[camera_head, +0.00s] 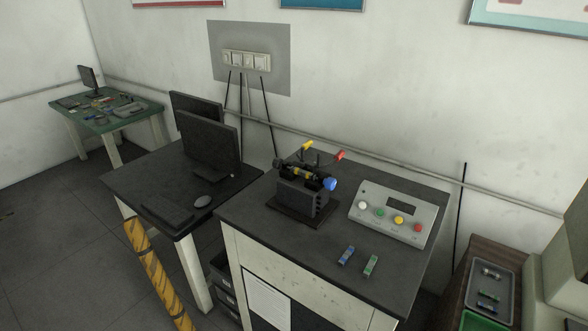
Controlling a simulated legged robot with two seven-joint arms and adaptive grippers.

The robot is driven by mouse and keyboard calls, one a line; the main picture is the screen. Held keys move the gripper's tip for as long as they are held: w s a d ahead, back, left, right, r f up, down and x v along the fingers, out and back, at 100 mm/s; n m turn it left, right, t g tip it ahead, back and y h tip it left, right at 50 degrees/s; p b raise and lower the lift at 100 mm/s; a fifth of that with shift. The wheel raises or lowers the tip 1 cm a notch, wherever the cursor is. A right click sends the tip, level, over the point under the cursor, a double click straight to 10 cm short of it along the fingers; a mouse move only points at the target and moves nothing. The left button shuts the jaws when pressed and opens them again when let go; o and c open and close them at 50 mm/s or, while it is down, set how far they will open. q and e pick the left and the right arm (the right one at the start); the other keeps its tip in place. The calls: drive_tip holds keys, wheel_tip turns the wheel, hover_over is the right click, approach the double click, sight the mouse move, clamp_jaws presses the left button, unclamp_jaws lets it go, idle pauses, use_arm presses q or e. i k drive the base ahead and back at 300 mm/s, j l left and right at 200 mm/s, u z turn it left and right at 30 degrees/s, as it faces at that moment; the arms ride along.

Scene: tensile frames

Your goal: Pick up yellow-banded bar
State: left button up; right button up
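A dark testing machine (300,197) stands on the black-topped table (255,225), with yellow, red and blue knobs or handles. A small yellowish piece (299,175) shows among its dark jaws; I cannot tell whether it is a yellow-banded bar. A blue-marked bar (346,255) and a green-marked bar (370,266) lie side by side near the table's front edge. No yellow band is clear on either. Neither of my grippers is in view.
A control box (393,212) with coloured buttons stands right of the machine. A grey tray (511,290) with several small bars and a green tray (473,322) are at the lower right. A computer desk (135,180) adjoins on the left; a yellow-black striped post (155,270) stands before it.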

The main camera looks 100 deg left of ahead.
sight(298, 171)
drive_tip(key=k+j+u, duration=0.1)
drive_tip(key=u, duration=1.35)
drive_tip(key=k+j, duration=0.05)
